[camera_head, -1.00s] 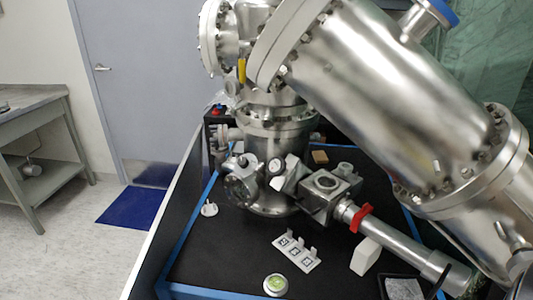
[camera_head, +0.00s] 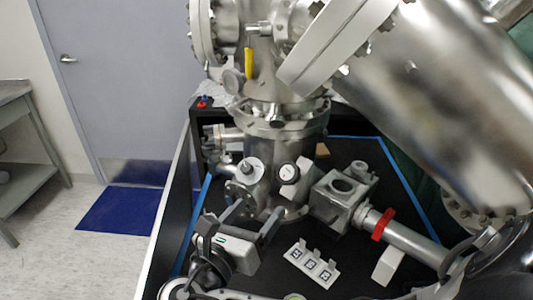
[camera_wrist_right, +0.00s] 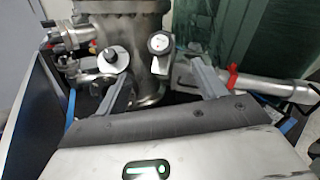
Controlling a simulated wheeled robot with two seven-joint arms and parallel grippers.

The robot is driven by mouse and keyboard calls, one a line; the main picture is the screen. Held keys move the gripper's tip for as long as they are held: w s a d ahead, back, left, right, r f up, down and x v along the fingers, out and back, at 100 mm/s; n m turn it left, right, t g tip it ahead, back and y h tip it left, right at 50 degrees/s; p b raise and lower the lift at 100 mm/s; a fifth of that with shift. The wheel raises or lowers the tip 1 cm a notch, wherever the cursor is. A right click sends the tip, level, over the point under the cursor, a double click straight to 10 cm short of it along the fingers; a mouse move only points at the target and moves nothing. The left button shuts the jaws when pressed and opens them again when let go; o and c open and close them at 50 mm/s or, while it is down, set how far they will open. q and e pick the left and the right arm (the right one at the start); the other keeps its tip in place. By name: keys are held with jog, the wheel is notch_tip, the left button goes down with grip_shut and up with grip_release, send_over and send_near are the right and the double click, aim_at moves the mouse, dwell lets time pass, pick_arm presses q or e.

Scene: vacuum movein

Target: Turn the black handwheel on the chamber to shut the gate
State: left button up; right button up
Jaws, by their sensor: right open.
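The steel chamber (camera_head: 285,145) stands upright on the black bench. On its lower front is a pale round disc with a dark centre knob (camera_head: 250,168); I cannot tell whether this is the handwheel. It also shows in the right wrist view (camera_wrist_right: 113,58). A round white-faced gauge (camera_head: 289,172) sits right of it. No plainly black wheel shows. My right gripper (camera_head: 257,207) is open and empty below these, its fingers pointing at the chamber's base. In the right wrist view the two fingers (camera_wrist_right: 163,80) are wide apart, with the chamber beyond them. My left gripper is out of view.
A steel block (camera_head: 340,200) with a pipe and red clamp (camera_head: 383,224) juts right of the gripper. A white marked bracket (camera_head: 311,264) lies on the bench in front. A large slanted steel cylinder (camera_head: 440,90) fills the upper right.

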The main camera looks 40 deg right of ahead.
send_near(287, 173)
jog(key=d, duration=0.2)
jog(key=x, duration=1)
jog(key=shift+w, duration=0.45)
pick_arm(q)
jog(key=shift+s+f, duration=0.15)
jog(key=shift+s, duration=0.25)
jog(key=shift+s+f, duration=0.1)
pick_arm(e)
jog(key=c, duration=1)
